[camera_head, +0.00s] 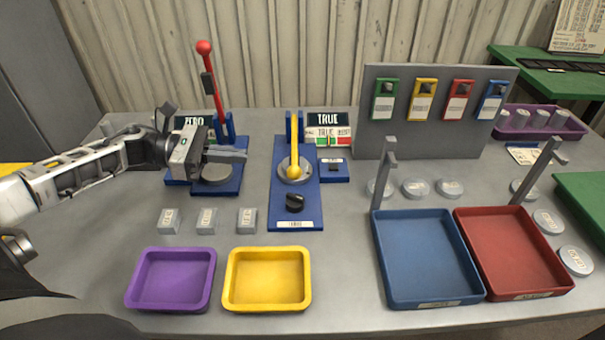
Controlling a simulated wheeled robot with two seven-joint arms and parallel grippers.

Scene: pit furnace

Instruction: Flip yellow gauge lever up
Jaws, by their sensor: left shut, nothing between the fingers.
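The yellow lever (293,160) stands on a blue gauge base (280,211) in the middle of the table. Its round yellow knob is at the lower end, over a grey disc, and its arm slants up toward a blue post. A black knob (295,203) sits on the base in front of it. My left gripper (240,154) is shut and empty, its fingers pointing right, just left of the gauge base and apart from the yellow lever. It hangs over a second blue base (230,184) with a grey disc. My right gripper does not show.
A red lever (214,85) stands upright behind my left gripper. Purple (135,298) and yellow (228,295) trays lie in front, with several grey blocks behind them. Blue (383,285) and red (560,285) trays with grey posts stand at right, before a panel of colored tags (440,130).

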